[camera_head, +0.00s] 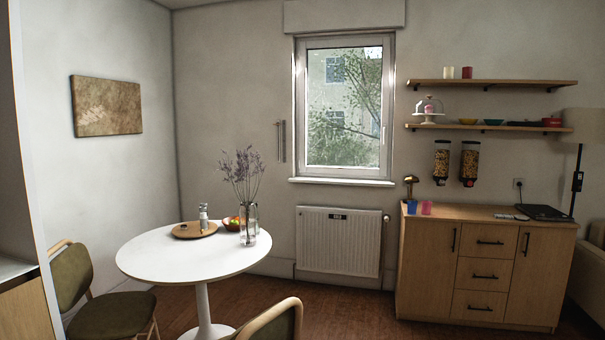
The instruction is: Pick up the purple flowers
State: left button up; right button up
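The purple flowers (243,172) stand upright in a clear glass vase (249,226). The vase is on the right part of a round white table (150,262), to the left of the window. Their stems go down into the vase, and the thin purple tops spread out above it against the wall. Neither of my grippers shows in the head view.
On the table are a round wooden tray (184,235) with a shaker-like item (203,217) and a fruit bowl (229,223). Chairs stand at the left (110,312) and front (270,322). A wooden cabinet (425,265) is at right; floor lies bare between.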

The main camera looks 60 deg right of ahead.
aim_at(239, 173)
jog(key=z, duration=1.65)
jog(key=i+l+z, duration=0.85)
jog(key=i, duration=0.4)
jog(key=i+l+z, duration=0.15)
jog(key=i, duration=0.45)
jog(key=i+l+z, duration=0.15)
jog(key=i, duration=0.45)
jog(key=i+j+u, duration=0.15)
jog(key=i+u, duration=0.25)
jog(key=i, duration=0.15)
jog(key=i+u, duration=0.4)
jog(key=i, duration=0.15)
jog(key=i+l+u, duration=0.35)
jog(key=i, duration=0.2)
jog(key=j, duration=0.1)
